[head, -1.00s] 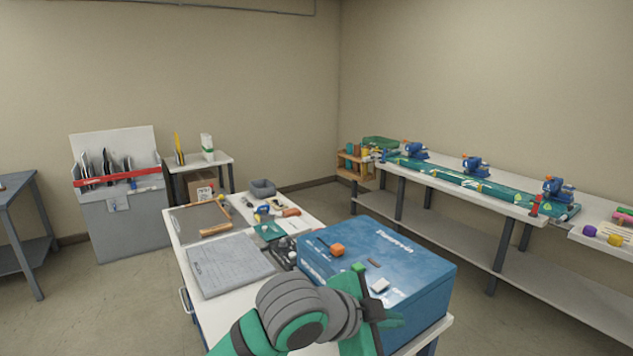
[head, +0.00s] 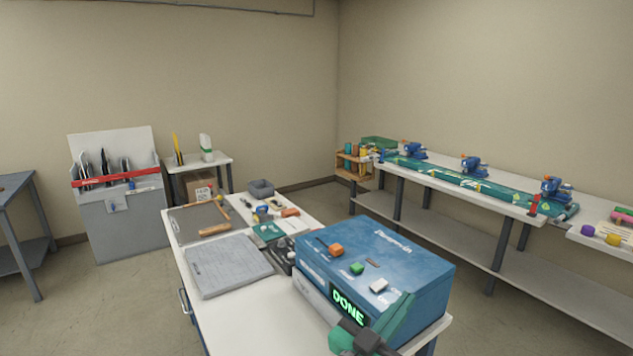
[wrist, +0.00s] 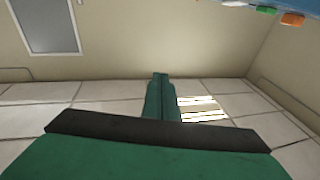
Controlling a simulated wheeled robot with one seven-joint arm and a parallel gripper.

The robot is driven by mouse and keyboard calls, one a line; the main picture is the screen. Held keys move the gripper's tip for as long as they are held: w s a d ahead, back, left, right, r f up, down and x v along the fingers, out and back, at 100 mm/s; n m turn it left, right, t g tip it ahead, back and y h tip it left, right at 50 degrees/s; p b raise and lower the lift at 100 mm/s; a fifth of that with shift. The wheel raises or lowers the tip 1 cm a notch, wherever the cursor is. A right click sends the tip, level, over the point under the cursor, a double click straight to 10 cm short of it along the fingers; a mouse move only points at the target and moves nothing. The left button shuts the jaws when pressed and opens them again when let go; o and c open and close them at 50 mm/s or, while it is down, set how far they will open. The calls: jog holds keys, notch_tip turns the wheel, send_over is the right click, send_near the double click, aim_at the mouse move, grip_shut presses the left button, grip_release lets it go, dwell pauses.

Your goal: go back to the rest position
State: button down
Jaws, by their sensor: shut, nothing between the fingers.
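My gripper (head: 408,300) is at the near front edge of the blue laminator box (head: 410,262), low in the head view. Its green fingers are shut with nothing between them, and they also show closed together in the wrist view (wrist: 160,80). The laminator's top carries an orange button (head: 336,250), a green button (head: 357,268) and a white button (head: 379,285). Its front display (head: 348,307) reads DONE in green letters. I cannot tell in the head view whether the fingers touch the box.
The white table (head: 245,318) under the laminator also holds a grey panel (head: 228,265), a clipboard-like board (head: 190,224) and several small tools. A long bench (head: 500,203) with blue devices stands along the right wall. Open floor lies left of the table.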

jog(key=s+a+f+n+t+y, duration=0.1)
jog(key=s+a+f+n+y, duration=0.25)
jog(key=f, duration=0.45)
jog(key=s+a+f+n+t+y, duration=0.2)
jog(key=s+f+n+y, duration=0.25)
jog(key=f, duration=0.25)
jog(key=s+a+f+n+t+y, duration=0.1)
jog(key=s+a+f+n+y, duration=0.25)
jog(key=f, duration=0.45)
jog(key=s+a+f+g, duration=0.1)
jog(key=s+a+f, duration=0.1)
jog(key=s, duration=0.7)
jog(key=s+a+f+m+g+y, duration=0.1)
jog(key=s+a+f, duration=0.2)
jog(key=s, duration=0.6)
jog(key=s+a+f+m+g+y, duration=0.1)
jog(key=s+a+f, duration=0.1)
jog(key=s, duration=0.7)
jog(key=shift+a+f, duration=0.2)
jog(key=shift+f, duration=0.65)
jog(key=shift+m, duration=0.25)
